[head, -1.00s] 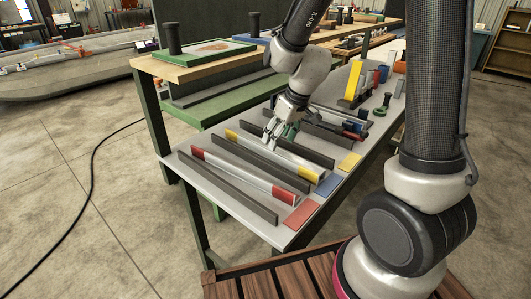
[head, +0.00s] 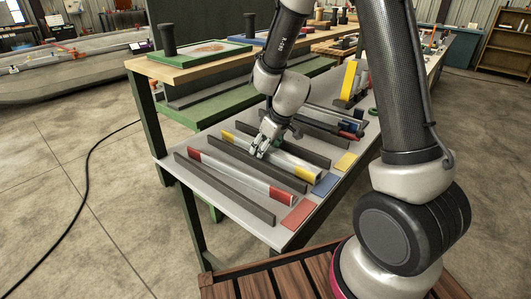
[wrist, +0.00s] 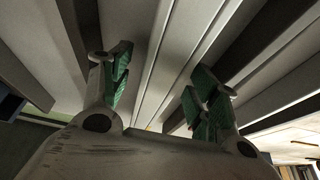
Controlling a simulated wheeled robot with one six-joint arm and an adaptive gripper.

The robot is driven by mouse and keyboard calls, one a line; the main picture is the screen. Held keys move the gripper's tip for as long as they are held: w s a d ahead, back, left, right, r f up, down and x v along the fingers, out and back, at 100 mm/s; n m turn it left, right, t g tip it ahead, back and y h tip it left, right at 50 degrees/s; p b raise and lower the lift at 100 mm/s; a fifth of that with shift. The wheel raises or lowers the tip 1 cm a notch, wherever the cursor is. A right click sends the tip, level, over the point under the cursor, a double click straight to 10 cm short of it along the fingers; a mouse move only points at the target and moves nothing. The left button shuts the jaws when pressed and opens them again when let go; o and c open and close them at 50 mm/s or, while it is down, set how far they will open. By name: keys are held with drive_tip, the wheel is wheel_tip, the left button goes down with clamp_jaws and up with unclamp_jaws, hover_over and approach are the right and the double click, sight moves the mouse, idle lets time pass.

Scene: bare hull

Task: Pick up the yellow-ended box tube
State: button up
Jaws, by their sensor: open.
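The yellow-ended box tube (head: 292,166) is a long silver tube with a yellow band at each end. It lies on the grey bench between two dark rails. My gripper (head: 258,153) is open at the tube's middle, and its fingers hide part of it. In the wrist view the green-padded fingers (wrist: 160,88) are apart, with the pale tube (wrist: 172,65) running lengthwise between them. I cannot tell whether either finger touches it.
A red-ended tube (head: 240,178) lies in the nearer lane between dark rails (head: 225,188). Red (head: 298,214), blue (head: 326,185) and yellow (head: 345,161) pads sit along the bench's right edge. A yellow upright piece (head: 349,80) and small parts stand farther back. A green-framed bench (head: 190,112) is behind.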

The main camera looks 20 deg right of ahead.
clamp_jaws()
idle(0.3)
